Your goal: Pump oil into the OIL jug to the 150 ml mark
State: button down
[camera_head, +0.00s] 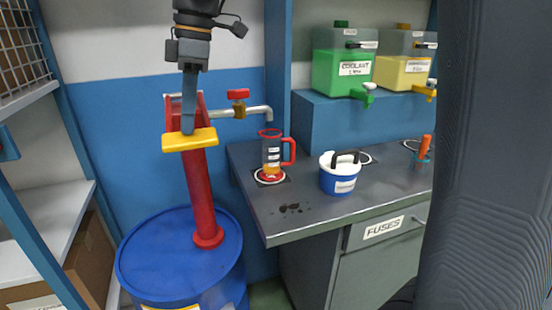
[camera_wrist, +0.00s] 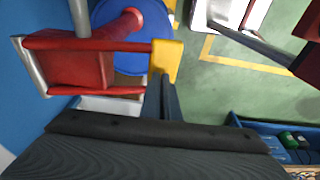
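The red hand pump (camera_head: 203,190) stands on a blue drum (camera_head: 180,255). Its lever ends in a yellow crossbar (camera_head: 173,143), which also shows in the wrist view (camera_wrist: 164,58). My gripper (camera_head: 188,128) comes down from above, its narrow fingers at the middle of the crossbar; they look closed on it. In the wrist view my gripper (camera_wrist: 165,85) also meets the crossbar. The clear jug with red rim and handle (camera_head: 272,153) stands on a ringed spot under the pump's spout (camera_head: 262,111). Amber shows low in it; its marks are too small to read.
A red-handled valve (camera_head: 239,96) sits on the spout pipe. A white-lidded blue pot (camera_head: 340,178) stands right of the jug on the bench (camera_head: 300,222). Green coolant (camera_head: 343,70) and yellow (camera_head: 402,72) containers stand behind. Shelving (camera_head: 50,215) is at left.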

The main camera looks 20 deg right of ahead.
notch_tip(320, 180, up, 10)
jog(key=p, duration=0.8)
jog(key=shift+f, duration=0.15)
jog(key=shift+f+b, duration=2.55)
jog(key=shift+f, duration=2.5)
jog(key=shift+r, duration=0.1)
notch_tip(320, 180, up, 10)
jog(key=p, duration=0.8)
